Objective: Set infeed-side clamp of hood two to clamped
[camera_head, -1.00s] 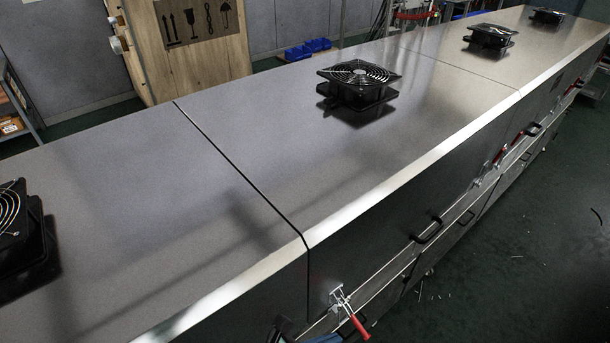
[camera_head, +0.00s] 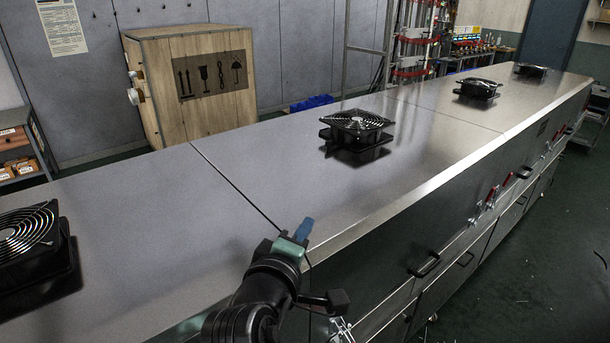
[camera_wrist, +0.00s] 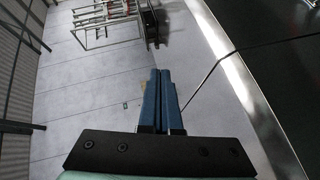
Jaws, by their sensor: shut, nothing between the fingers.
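My gripper (camera_head: 304,229) is in the head view with its blue fingertips together and nothing held. It is above the front edge of the hood row, close to the seam between two hood sections. In the wrist view the blue fingers (camera_wrist: 160,95) lie side by side, apart from any clamp. A silver toggle clamp (camera_head: 342,330) shows at the bottom edge of the head view, below the seam. My arm and the frame edge hide much of it, so its state cannot be told. Farther along the front are red-handled clamps (camera_head: 507,184). No label shows which is hood two.
Black fans (camera_head: 357,127) stand on the hood tops (camera_head: 430,130). Black pull handles (camera_head: 425,264) stick out from the front. A wooden crate (camera_head: 190,85) stands behind. The floor (camera_head: 530,270) on the right is mostly open.

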